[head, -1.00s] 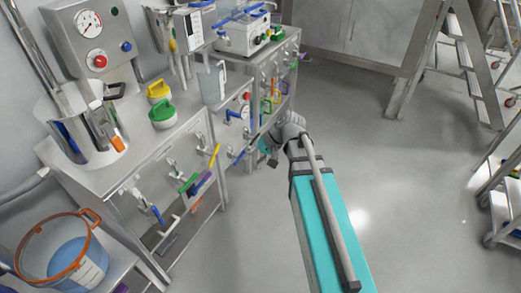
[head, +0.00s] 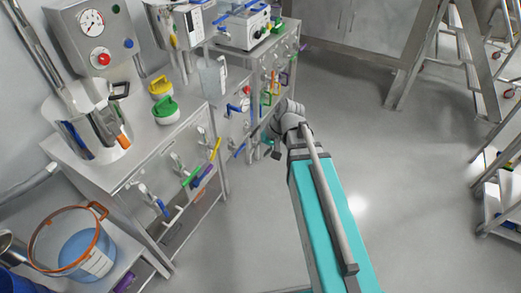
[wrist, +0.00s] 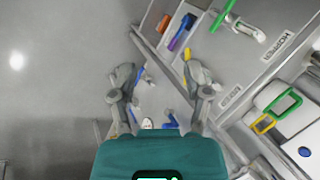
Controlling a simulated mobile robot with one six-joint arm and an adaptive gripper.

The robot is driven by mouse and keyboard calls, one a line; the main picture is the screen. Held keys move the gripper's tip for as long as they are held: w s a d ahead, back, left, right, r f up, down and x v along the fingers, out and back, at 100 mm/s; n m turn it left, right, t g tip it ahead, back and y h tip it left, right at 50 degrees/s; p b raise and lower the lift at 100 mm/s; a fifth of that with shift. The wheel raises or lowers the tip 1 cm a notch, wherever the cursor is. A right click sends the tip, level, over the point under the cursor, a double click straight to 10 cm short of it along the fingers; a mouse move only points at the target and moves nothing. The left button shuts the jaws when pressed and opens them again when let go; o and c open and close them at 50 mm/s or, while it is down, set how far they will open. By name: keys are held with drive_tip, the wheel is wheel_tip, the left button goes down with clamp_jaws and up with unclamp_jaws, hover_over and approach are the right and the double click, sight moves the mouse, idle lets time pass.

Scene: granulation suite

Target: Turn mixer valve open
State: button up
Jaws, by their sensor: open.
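My gripper (head: 272,150) is at the end of my outstretched arm, near the front of the second bench. In the wrist view, its two fingers (wrist: 160,78) are spread wide with nothing between their tips. Beyond them are a blue handle (wrist: 171,122) and another blue piece (wrist: 139,74), both apart from the fingers as far as I can tell. Several coloured valve handles line the bench fronts, including a blue one (head: 240,151) on the second bench. I cannot read which valve is labelled mixer; a plate in the wrist view reads HOPPER (wrist: 278,46).
The near bench front carries blue (head: 160,207), purple (head: 203,176) and yellow (head: 215,149) handles that stick out. A clear tub with an orange rim (head: 62,212) stands at lower left. A stepladder (head: 408,70) is at the right. The floor (head: 420,170) between is clear.

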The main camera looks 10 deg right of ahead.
drive_tip(key=shift+s, duration=0.1)
drive_tip(key=s+d+h, duration=0.1)
drive_tip(key=s+d, duration=0.1)
drive_tip(key=s+d+f+h, duration=0.1)
drive_tip(key=s+d+h, duration=0.1)
drive_tip(key=s+d+f+h, duration=0.1)
drive_tip(key=s+d+h, duration=0.1)
drive_tip(key=shift+s+d+n+g, duration=0.15)
drive_tip(key=shift+d+n+g, duration=0.1)
drive_tip(key=shift+n+g, duration=0.05)
idle(0.6)
